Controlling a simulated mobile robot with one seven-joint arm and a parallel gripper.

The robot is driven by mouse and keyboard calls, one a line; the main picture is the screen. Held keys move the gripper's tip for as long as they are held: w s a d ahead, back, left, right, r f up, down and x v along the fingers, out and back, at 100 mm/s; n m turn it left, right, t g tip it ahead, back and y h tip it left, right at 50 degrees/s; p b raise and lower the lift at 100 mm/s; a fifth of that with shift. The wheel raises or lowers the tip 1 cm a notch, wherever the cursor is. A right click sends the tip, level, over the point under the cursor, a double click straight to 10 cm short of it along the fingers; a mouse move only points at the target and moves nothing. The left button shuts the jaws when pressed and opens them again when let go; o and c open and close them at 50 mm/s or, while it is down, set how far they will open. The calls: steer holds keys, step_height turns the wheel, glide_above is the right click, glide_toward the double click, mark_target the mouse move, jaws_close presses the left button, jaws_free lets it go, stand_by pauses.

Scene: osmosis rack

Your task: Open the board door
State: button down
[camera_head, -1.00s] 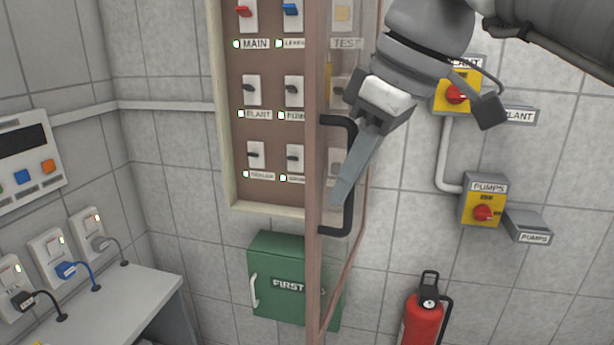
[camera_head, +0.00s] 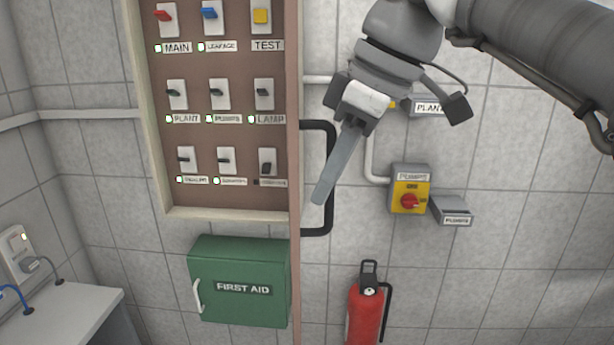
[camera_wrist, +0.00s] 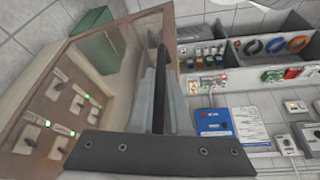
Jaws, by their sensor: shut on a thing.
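The board door (camera_head: 295,160) is seen nearly edge-on in the head view, swung out from the board (camera_head: 223,212) so that its switches show uncovered. A black bar handle (camera_head: 317,232) stands out from the door's right side. My gripper (camera_head: 322,195) is at the upright part of this handle, fingers pointing down, and shut on it. In the wrist view the dark handle (camera_wrist: 161,75) runs between my two grey fingers (camera_wrist: 160,110). The fingers hide part of the handle in the head view.
A green first aid box (camera_head: 240,308) hangs below the board. A yellow pumps switch (camera_head: 410,190) and a red extinguisher (camera_head: 366,310) are to the right. The wrist view shows grey bins (camera_wrist: 245,83) and a blue booklet (camera_wrist: 213,124) on a bench.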

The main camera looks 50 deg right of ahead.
steer(key=shift+s+d, duration=0.85)
steer(key=shift+d, duration=0.15)
steer(key=c, duration=0.9)
jaws_free()
steer(key=shift+p+v, duration=3.9)
steer(key=shift+v, duration=4.85)
